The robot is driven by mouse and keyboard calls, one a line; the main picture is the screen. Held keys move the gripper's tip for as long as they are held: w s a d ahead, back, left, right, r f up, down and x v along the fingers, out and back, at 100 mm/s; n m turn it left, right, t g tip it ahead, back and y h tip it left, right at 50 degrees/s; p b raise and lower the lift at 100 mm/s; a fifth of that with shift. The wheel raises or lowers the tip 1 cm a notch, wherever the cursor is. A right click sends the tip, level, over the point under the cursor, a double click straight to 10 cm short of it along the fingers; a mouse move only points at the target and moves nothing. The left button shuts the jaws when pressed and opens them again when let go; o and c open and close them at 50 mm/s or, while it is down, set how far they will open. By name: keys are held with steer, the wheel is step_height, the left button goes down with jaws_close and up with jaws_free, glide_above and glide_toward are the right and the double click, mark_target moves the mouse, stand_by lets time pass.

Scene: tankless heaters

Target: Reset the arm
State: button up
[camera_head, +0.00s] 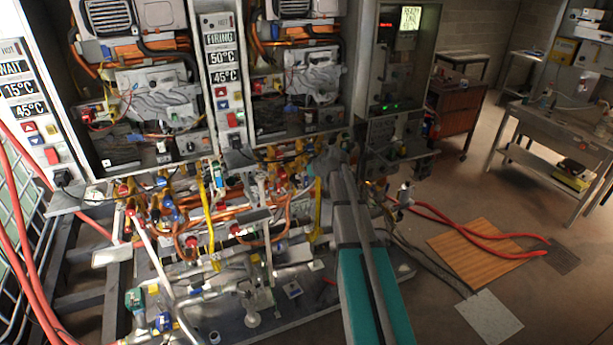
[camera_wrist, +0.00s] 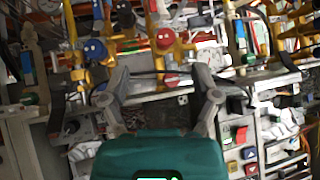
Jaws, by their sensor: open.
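My gripper (camera_wrist: 160,84) shows in the wrist view with its two grey fingers spread apart and nothing between them. Past the fingers is heater pipework with a red round knob (camera_wrist: 165,38) and a blue round knob (camera_wrist: 95,50) on yellow fittings. In the head view my teal and grey arm reaches up from the bottom centre toward the pipework under the heaters. The gripper end is hard to make out there among the pipes. I cannot tell whether the fingers touch anything.
Heater units with display panels (camera_head: 221,60) stand behind a crowded bench of copper pipes (camera_head: 190,235) and valves. Red hoses (camera_head: 470,229) cross a wooden board (camera_head: 460,262) on the floor at right. A metal table (camera_head: 560,122) stands at the far right. Some floor between is clear.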

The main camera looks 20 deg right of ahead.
steer(key=s+a+f+g+h+b, duration=0.1)
steer(key=s+a+f+g+b, duration=0.2)
steer(key=s, duration=0.7)
steer(key=s+a+f+m+g+h+b, duration=0.1)
steer(key=s+a+f+g+b, duration=0.1)
steer(key=s+a+f+b, duration=0.3)
steer(key=s+a+f+g+h+b, duration=0.1)
steer(key=s+a+f+g+b, duration=0.2)
steer(key=s+a+f, duration=0.5)
steer(key=s+f+b, duration=0.1)
steer(key=s, duration=0.7)
steer(key=shift+s+a+f+m+g, duration=0.25)
steer(key=shift+a+f+m+g, duration=0.05)
steer(key=shift+a, duration=0.05)
